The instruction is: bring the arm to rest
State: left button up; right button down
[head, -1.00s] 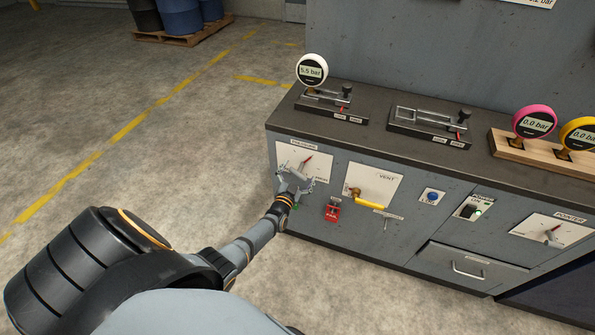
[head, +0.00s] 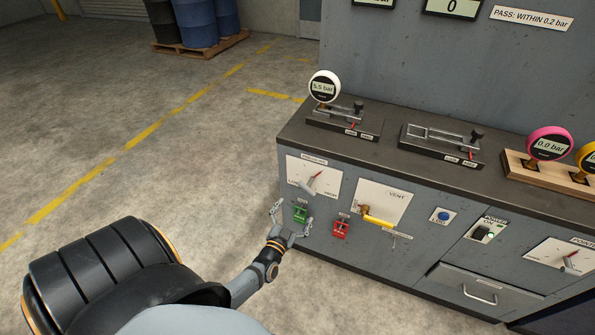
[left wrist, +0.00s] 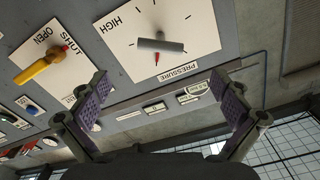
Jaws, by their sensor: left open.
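My left gripper (head: 291,219) is open and empty in front of the left end of the bench front, just below the pressure dial (head: 314,178). Its two fingers also show wide apart in the left wrist view (left wrist: 165,105). The pressure dial plate with its grey knob and red pointer also fills the top middle of the left wrist view (left wrist: 158,45), apart from the fingers. My left arm reaches in from the lower left. My right gripper is not in view.
The vent valve's yellow handle (head: 377,221) and a red switch (head: 341,228) are right of the gripper. A white gauge (head: 324,87) reading 5.5 bar stands on the bench top (head: 390,150). Pink and yellow gauges stand at right. The floor at left is clear.

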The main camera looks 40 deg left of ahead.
pick_arm(q)
jog(key=shift+f, duration=0.1)
jog(key=s+d+f+g+h+p, duration=0.15)
jog(key=s+f+g, duration=0.25)
jog(key=s+f, duration=0.55)
jog(key=s+d+f+g+h+p, duration=0.1)
jog(key=s+d+f+g+h, duration=0.15)
jog(key=s+f+g, duration=0.65)
jog(key=s+d+f+g, duration=0.1)
jog(key=s+f, duration=0.5)
jog(key=s, duration=0.4)
jog(key=s+d+f+n+g+p, duration=0.1)
jog(key=s+f, duration=0.4)
jog(key=s, duration=0.5)
jog(key=shift+d+f+n+g, duration=0.15)
jog(key=shift+f+n+g, duration=0.2)
jog(key=shift+g, duration=0.25)
